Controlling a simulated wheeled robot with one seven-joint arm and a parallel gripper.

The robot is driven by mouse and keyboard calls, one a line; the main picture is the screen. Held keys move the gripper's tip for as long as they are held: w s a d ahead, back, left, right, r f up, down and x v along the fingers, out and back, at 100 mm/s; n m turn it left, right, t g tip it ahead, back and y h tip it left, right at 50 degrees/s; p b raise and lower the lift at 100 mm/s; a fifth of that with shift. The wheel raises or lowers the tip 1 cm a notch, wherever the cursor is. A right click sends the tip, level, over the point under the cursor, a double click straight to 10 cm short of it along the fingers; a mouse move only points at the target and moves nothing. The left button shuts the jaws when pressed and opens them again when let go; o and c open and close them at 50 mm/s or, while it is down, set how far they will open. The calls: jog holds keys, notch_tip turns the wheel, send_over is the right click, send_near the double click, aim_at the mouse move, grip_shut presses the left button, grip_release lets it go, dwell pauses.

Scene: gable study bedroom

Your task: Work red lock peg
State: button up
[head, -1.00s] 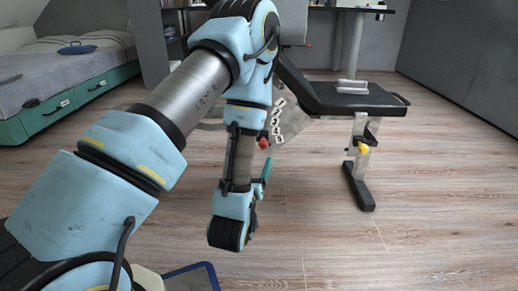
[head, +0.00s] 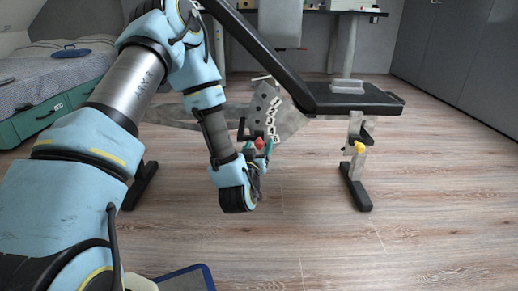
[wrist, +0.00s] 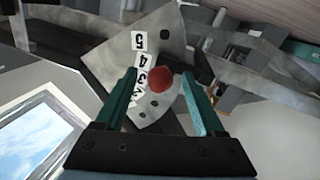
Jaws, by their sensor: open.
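The red lock peg (head: 260,143) has a round red knob and sits at a grey metal plate (head: 291,122) marked with a row of numbers, under the bench. My gripper (head: 258,153) is open, its teal fingers at the knob. The peg's shaft is hidden.
The bench has a flat black seat (head: 350,98) and a sloping black backrest (head: 262,50). A yellow knob (head: 359,147) is on its right leg. A bed (head: 50,95) stands at the left. The wooden floor at front right is clear.

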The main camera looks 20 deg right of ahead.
jog(key=shift+w+d, duration=0.35)
jog(key=shift+w, duration=0.1)
grip_shut()
dwell(0.4)
dwell(0.8)
